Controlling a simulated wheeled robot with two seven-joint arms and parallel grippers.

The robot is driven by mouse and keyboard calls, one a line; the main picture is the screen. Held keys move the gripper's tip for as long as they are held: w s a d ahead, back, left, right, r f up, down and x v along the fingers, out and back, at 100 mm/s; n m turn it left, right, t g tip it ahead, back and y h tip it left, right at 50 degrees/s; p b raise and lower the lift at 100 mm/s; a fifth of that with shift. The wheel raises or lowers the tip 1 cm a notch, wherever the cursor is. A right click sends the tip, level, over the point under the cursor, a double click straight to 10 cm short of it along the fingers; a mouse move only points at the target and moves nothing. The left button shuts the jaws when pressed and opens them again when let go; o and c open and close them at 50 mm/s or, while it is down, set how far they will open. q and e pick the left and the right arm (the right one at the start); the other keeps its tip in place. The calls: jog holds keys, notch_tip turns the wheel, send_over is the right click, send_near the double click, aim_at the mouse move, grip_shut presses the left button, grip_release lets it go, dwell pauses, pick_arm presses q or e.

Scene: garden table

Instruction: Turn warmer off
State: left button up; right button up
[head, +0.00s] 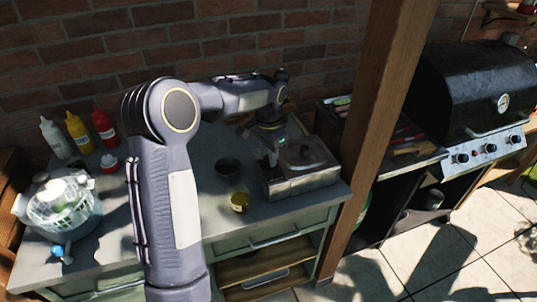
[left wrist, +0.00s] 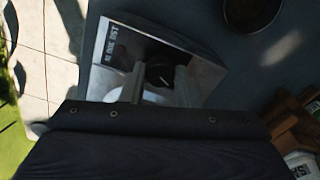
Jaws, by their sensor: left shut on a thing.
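The warmer (head: 309,182) is a metal box with a lid on top, standing at the right end of the counter. In the left wrist view its shiny panel (left wrist: 117,73) carries a printed label and a dark round knob (left wrist: 159,73). My left gripper (head: 272,157) reaches down at the left end of the warmer. In the left wrist view the fingers of my left gripper (left wrist: 158,82) stand on either side of the knob and are shut on it. The fingers hide part of the panel. My right gripper is not in view.
A dark bowl (head: 228,168) and a yellow jar (head: 239,202) stand left of the warmer. Sauce bottles (head: 78,132) and a salad spinner (head: 62,208) are at the counter's left. A wooden post (head: 385,110) rises to the right, before the grill (head: 470,95).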

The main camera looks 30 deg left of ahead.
pick_arm(q)
jog(key=n, duration=0.4)
jog(key=shift+n, duration=0.4)
dwell(0.4)
jog(key=o, duration=1)
notch_tip(320, 180, up, 8)
jog(key=shift+f+b, duration=0.15)
jog(key=shift+b, duration=0.15)
